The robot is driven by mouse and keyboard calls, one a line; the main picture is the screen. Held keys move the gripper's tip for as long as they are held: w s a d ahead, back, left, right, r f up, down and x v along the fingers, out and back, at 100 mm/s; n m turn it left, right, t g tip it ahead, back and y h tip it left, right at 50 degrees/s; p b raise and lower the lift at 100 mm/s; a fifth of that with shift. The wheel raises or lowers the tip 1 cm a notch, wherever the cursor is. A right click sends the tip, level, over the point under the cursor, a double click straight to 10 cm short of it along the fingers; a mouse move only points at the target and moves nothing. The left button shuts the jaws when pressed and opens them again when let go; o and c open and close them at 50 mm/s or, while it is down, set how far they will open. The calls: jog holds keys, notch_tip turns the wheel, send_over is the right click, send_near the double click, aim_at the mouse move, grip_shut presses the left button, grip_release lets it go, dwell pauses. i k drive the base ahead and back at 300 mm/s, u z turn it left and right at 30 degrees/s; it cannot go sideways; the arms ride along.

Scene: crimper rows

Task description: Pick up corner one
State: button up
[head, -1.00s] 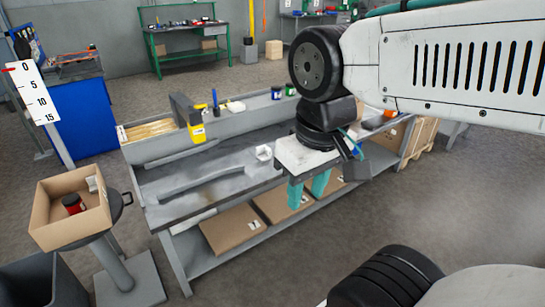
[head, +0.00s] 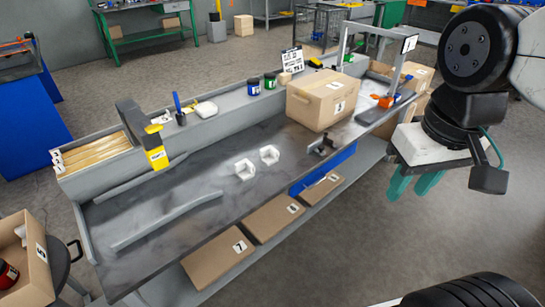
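Two small white corner pieces sit on the grey workbench (head: 185,205), near its middle. One corner piece (head: 244,170) is nearer and to the left; the other corner piece (head: 269,155) is just behind it to the right. I cannot tell which is corner one. My gripper (head: 412,188) has teal fingers pointing down with a gap between them. It appears open and empty, to the right of the bench's front edge and well apart from both corner pieces.
A closed cardboard box (head: 323,98) stands behind the corner pieces. A black bracket (head: 323,145) is to their right. Grey strips (head: 165,220) lie on the left of the bench. A yellow-black tool (head: 143,135) stands at the back left. An open carton (head: 36,262) is at far left.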

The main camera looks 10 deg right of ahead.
aim_at(244, 169)
jog(key=z, duration=0.05)
jog(key=i, duration=0.7)
jog(key=u, duration=0.8)
jog(key=i, duration=0.6)
jog(key=u, duration=0.7)
